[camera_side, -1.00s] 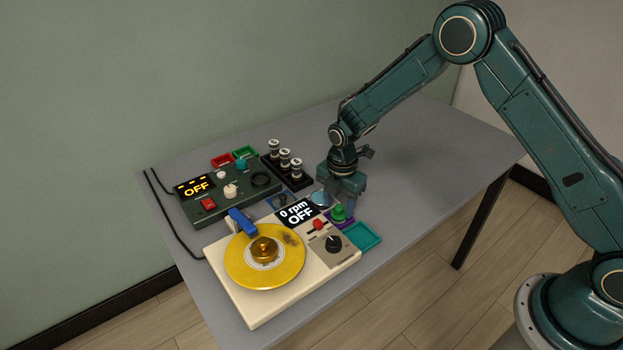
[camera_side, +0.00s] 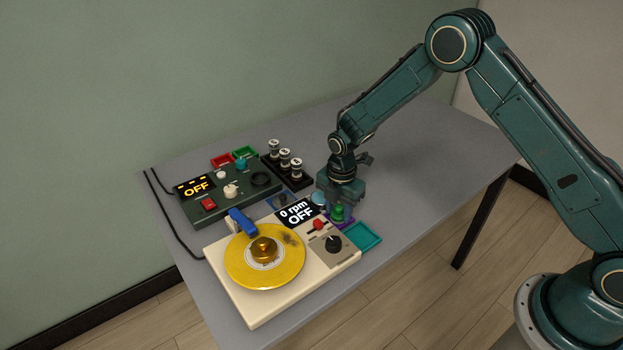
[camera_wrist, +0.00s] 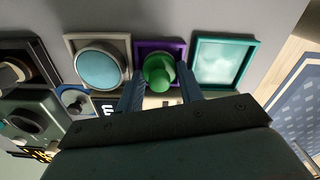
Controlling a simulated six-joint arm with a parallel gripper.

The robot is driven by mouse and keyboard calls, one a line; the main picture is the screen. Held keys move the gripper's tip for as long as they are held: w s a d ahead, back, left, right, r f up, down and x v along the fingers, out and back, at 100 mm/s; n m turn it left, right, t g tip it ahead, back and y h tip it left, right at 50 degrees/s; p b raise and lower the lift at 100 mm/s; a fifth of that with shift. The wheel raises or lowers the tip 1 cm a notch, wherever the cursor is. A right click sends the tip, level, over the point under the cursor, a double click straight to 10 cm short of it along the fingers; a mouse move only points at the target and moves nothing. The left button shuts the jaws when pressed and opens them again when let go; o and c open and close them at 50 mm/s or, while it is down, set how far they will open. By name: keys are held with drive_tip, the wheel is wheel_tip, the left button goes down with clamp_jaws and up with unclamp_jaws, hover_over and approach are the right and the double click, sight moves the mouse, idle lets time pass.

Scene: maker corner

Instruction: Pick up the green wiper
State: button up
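The green wiper (camera_side: 338,214) stands upright in a purple tray (camera_side: 349,225) beside the cream turntable. In the wrist view the wiper (camera_wrist: 158,73), with a round base and a knob, sits inside the purple tray (camera_wrist: 140,47). My gripper (camera_side: 341,207) is low over it, pointing down.
A teal tray (camera_side: 364,236) and a tray with a light-blue round pad (camera_wrist: 101,67) flank the purple one closely. The turntable (camera_side: 265,305) with a yellow record lies in front. A dark control box (camera_side: 205,215) and a black rack (camera_side: 297,180) stand behind. The table's right side is clear.

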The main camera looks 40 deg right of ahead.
drive_tip(key=shift+r, duration=0.15)
wheel_tip(320, 180, up, 20)
idle(0.9)
idle(0.4)
drive_tip(key=o, duration=0.3)
drive_tip(key=shift+f, duration=0.2)
drive_tip(key=shift+c, duration=1)
hover_over(320, 198)
wheel_tip(320, 198, down, 11)
drive_tip(key=shift+r, duration=0.15)
drive_tip(key=shift+f, duration=3)
drive_tip(key=shift+f, duration=0.55)
